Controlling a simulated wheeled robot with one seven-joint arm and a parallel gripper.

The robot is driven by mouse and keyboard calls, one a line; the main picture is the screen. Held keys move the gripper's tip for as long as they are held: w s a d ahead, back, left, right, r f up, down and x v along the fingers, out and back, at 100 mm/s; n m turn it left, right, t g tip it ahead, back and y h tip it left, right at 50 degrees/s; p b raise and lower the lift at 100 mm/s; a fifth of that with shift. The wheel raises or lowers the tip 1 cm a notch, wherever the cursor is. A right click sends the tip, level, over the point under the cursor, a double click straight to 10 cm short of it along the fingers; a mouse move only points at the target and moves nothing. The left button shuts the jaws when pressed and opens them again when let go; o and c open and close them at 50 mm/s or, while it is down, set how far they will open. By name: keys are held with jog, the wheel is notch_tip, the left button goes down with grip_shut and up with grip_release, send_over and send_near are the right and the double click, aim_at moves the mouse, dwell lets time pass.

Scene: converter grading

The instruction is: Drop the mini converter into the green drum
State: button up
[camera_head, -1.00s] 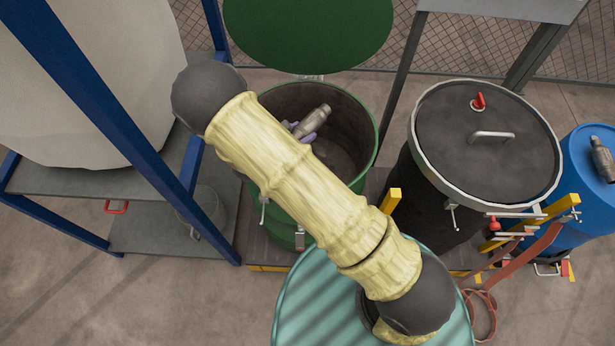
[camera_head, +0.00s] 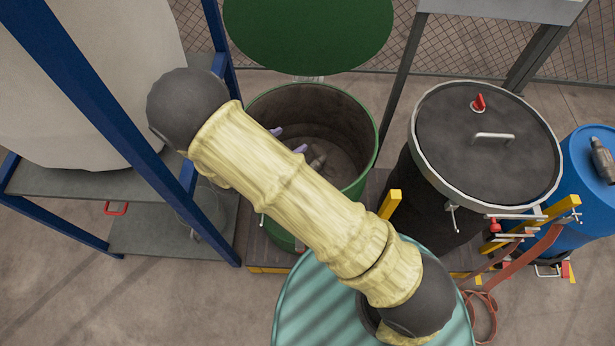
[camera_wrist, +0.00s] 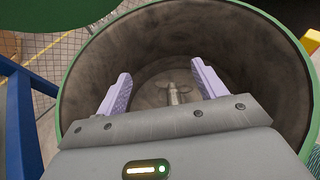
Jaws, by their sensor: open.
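The green drum (camera_head: 371,160) stands open in the middle of the head view, and its rim also fills much of the wrist view (camera_wrist: 75,75). The mini converter (camera_head: 318,161), a small grey metal piece, is inside the drum, low down. In the wrist view the mini converter (camera_wrist: 173,93) shows small, beyond the fingers and near the drum floor; I cannot tell whether it lies still. My gripper (camera_head: 288,140) is at the drum's mouth, partly hidden by my arm. In the wrist view its lilac fingers (camera_wrist: 161,72) are spread and empty.
A black drum with a closed lid (camera_head: 480,160) stands to the right. A blue drum (camera_head: 575,215) beyond it carries another grey converter (camera_head: 603,160). The green lid (camera_head: 308,35) is raised behind the green drum. A blue frame (camera_head: 110,125) with a white bag stands left.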

jog(key=v, duration=1.1)
jog(key=shift+s+a, duration=0.2)
jog(key=shift+s, duration=0.05)
jog(key=shift+d+r, duration=0.1)
jog(key=shift+r, duration=0.05)
jog(key=s+d+r+m+g+y+p, duration=0.1)
jog(key=d+r+m+g+y+p, duration=0.3)
jog(key=d+r+m, duration=0.7)
jog(key=s+d+r+m+g+y+p, duration=0.2)
jog(key=d+r+m+g+y+p, duration=0.2)
jog(key=d+m, duration=1.2)
notch_tip(320, 180, up, 7)
jog(key=m+p, duration=0.1)
jog(key=p, duration=0.2)
jog(key=shift+d, duration=0.3)
jog(key=shift+f, duration=0.15)
